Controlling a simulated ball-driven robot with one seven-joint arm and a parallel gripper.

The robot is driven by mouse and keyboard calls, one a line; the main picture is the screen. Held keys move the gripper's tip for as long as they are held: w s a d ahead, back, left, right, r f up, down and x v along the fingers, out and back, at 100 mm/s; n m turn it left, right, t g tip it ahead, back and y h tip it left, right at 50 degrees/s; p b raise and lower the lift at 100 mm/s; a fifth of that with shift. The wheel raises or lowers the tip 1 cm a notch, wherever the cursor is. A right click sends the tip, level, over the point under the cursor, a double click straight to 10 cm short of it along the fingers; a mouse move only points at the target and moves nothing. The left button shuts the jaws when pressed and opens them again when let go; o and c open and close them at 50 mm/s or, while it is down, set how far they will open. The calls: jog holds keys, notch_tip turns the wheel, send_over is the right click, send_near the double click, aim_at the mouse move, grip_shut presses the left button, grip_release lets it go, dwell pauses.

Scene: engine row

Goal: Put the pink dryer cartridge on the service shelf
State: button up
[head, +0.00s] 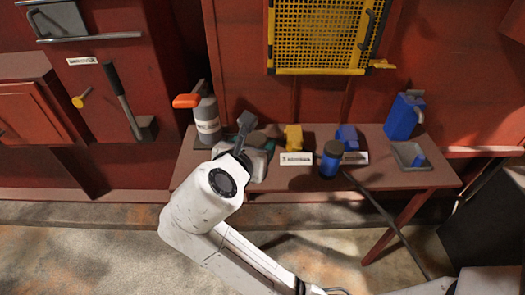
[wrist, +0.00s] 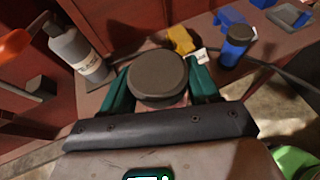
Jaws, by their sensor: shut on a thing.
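In the wrist view, my gripper (wrist: 162,92) has its teal fingers closed on both sides of a round thing with a dark grey cap, the pink dryer cartridge (wrist: 158,74). Only a little pinkish body shows below the cap. In the head view, my gripper (head: 257,152) is at the left part of the reddish-brown service shelf (head: 405,180), and my white wrist hides most of it. I cannot tell whether the cartridge touches the shelf.
A grey bottle with an orange top (head: 207,120) stands at the shelf's left end, close to my gripper. A yellow block (head: 293,137), a dark-capped blue cylinder (head: 331,159), a blue piece (head: 347,137) and a blue jug (head: 404,116) stand to the right. A grey tray (head: 402,154) is near the right end.

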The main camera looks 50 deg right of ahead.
jog(key=w+d+f+b, duration=0.2)
jog(key=w+d+f, duration=0.4)
jog(key=f, duration=0.5)
jog(key=shift+r+x, duration=0.2)
jog(key=shift+x, duration=0.7)
jog(key=shift+f, duration=0.15)
jog(key=o, duration=1.3)
